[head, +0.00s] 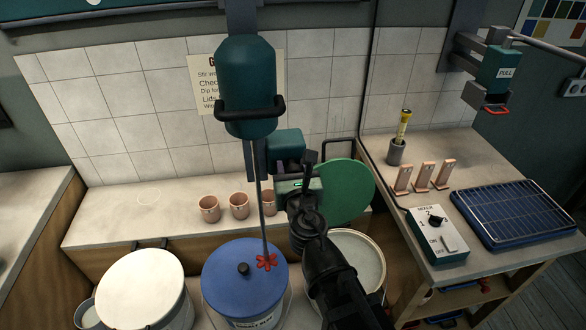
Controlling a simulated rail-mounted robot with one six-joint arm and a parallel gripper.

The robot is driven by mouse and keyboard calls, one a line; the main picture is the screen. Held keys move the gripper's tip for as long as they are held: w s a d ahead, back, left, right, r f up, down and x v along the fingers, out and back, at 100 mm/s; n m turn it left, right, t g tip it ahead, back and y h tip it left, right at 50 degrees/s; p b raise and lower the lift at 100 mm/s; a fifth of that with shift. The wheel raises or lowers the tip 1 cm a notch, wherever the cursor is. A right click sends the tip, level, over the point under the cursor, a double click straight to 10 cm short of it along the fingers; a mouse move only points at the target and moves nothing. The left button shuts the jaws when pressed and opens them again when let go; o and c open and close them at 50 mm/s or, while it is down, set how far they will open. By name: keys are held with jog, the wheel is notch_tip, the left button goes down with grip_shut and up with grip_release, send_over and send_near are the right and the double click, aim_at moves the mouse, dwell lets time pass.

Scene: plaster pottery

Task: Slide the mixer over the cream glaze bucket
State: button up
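The mixer (247,75) is a teal motor with a black handle bar (250,108), hanging in front of the tiled wall. Its thin shaft ends in a red paddle (266,262), which appears in line with the blue lid of the middle bucket (240,275); I cannot tell the gap. To its right is an open bucket (368,258) with pale contents, partly hidden by my arm. At left is a white-topped bucket (140,288). Which one is the cream glaze is not readable. My gripper (309,165) is right of the mixer shaft, below the handle; its fingers are unclear.
A green round lid (346,190) stands behind the open bucket. Pink cups (239,206) stand on the ledge. At right are a mixer switch box (437,235), a blue rack (515,213), a yellow-topped tool in a grey holder (396,152) and a hanging pull handle (497,108).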

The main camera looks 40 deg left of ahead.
jog(key=o, duration=1.3)
jog(key=shift+c, duration=0.2)
